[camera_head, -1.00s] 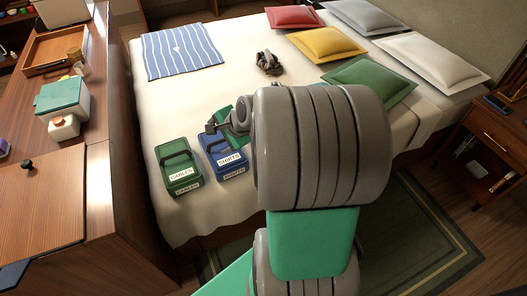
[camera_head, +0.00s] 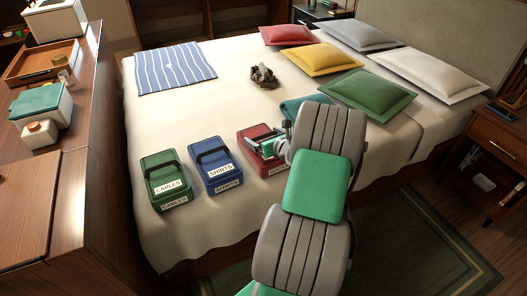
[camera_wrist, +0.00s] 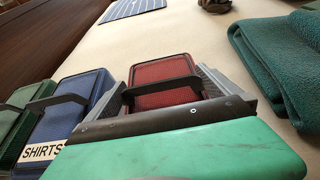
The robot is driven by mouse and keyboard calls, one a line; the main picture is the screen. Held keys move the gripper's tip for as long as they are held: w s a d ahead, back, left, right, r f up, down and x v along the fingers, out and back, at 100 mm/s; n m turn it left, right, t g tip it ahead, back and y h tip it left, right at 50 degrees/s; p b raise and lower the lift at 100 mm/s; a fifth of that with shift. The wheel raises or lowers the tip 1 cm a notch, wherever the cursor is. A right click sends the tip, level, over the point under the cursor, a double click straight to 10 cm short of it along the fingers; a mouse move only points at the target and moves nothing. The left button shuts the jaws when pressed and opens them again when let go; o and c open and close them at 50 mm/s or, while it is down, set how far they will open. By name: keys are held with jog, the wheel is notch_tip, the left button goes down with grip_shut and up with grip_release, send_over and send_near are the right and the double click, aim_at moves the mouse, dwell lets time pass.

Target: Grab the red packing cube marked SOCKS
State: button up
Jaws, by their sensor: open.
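The red packing cube (camera_head: 252,137) lies on the bed, to the right of the blue cube. Its front label is mostly hidden by my arm, so I cannot read the whole word. My gripper (camera_head: 272,147) is over its right part. In the wrist view the red cube's top (camera_wrist: 160,72), with a dark strap handle across it, shows between the spread fingers of my gripper (camera_wrist: 164,92). The gripper is open and holds nothing. I cannot tell whether the fingers touch the cube.
The blue SHIRTS cube (camera_head: 214,165) and the green CABLES cube (camera_head: 165,178) stand to the left. A folded teal cloth (camera_head: 296,106) lies close on the right. Pillows, a striped cloth (camera_head: 176,70) and a dark bundle (camera_head: 262,76) lie farther back. Bare bedding lies behind the cubes.

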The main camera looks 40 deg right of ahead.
jog(key=shift+c, duration=0.4)
jog(key=c, duration=1.8)
